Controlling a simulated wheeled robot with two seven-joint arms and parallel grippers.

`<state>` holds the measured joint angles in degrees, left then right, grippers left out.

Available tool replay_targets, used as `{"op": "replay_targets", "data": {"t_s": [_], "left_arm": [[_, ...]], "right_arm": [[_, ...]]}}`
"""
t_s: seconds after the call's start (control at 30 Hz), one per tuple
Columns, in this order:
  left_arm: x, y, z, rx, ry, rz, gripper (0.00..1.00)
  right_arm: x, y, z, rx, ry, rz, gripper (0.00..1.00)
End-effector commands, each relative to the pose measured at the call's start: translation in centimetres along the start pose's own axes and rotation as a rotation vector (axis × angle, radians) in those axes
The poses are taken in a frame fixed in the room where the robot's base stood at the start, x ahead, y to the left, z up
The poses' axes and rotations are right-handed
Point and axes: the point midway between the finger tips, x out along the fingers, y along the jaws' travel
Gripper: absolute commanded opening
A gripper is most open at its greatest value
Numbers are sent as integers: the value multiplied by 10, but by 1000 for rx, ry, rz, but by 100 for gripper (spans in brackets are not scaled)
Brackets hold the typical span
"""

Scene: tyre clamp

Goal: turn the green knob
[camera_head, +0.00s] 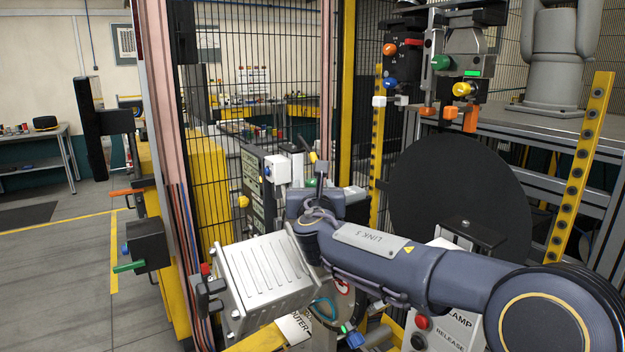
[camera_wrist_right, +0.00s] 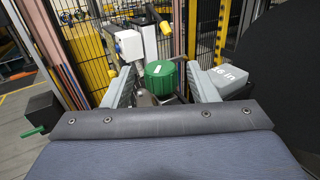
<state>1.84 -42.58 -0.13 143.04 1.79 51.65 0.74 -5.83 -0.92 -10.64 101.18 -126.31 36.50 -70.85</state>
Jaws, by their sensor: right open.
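The green knob (camera_wrist_right: 160,78) is a round, ribbed cap with a small pale label on top. In the right wrist view it sits between the two grey ribbed fingers of my right gripper (camera_wrist_right: 161,76). The fingers are open, with one on each side of the knob and a visible gap at each side. In the head view only a small bit of green (camera_head: 311,182) shows past my right arm, which crosses from the right and hides most of that spot. My left gripper is not in view.
A white box with a blue button (camera_head: 276,170) stands just left of the knob. A grey block marked "16 in" (camera_wrist_right: 230,80) is close to the right finger. A large black disc (camera_head: 460,185) stands to the right. A black box with a green lever (camera_head: 146,244) is at left.

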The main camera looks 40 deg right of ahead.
Motion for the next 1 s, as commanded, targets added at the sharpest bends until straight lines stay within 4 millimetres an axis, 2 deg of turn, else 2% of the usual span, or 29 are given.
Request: {"op": "replay_targets", "data": {"t_s": [0.1,0.23,0.6,0.93,1.0], "left_arm": [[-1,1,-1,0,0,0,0],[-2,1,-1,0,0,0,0],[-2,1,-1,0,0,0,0],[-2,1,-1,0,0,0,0],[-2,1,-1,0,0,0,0]], "right_arm": [[20,-1,0,-1,2,-3,53],[33,0,0,1,1,-1,53],[39,0,0,3,1,0,52],[38,0,0,3,1,0,9],[38,0,0,3,1,-1,9]]}}
